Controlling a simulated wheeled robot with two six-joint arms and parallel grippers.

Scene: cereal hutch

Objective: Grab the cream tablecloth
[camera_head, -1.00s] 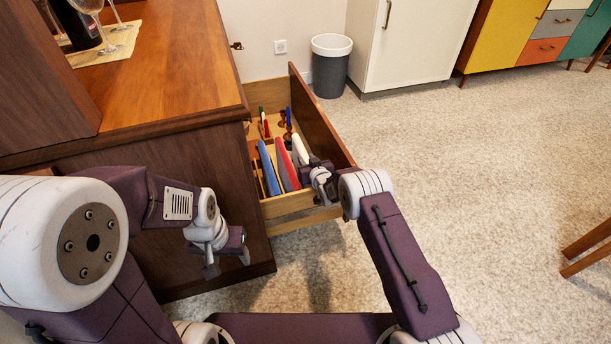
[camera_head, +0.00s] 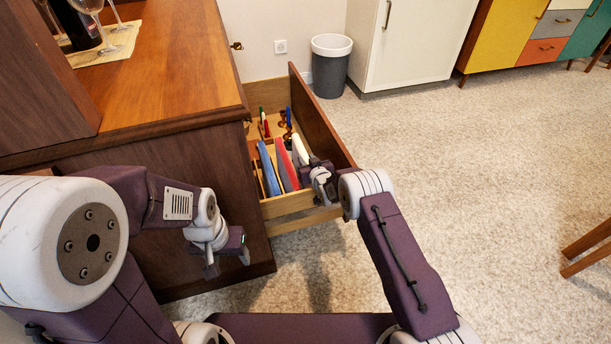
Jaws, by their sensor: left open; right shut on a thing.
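The cream tablecloth (camera_head: 299,149) stands on edge in the open drawer (camera_head: 287,204), to the right of a red cloth (camera_head: 285,165) and a blue cloth (camera_head: 268,168). My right gripper (camera_head: 312,166) reaches over the drawer's near right part and is shut on the cream tablecloth at its near end. The fingertips are small and partly hidden by the gripper's body. My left gripper (camera_head: 228,262) is open and empty, in front of the cabinet side and left of the drawer.
The drawer's tall front panel (camera_head: 325,125) stands close on the right of my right gripper. Small coloured items lie in the drawer's far part. Glasses and a bottle (camera_head: 78,25) stand on the cabinet top (camera_head: 175,60). A grey bin (camera_head: 330,70) stands behind.

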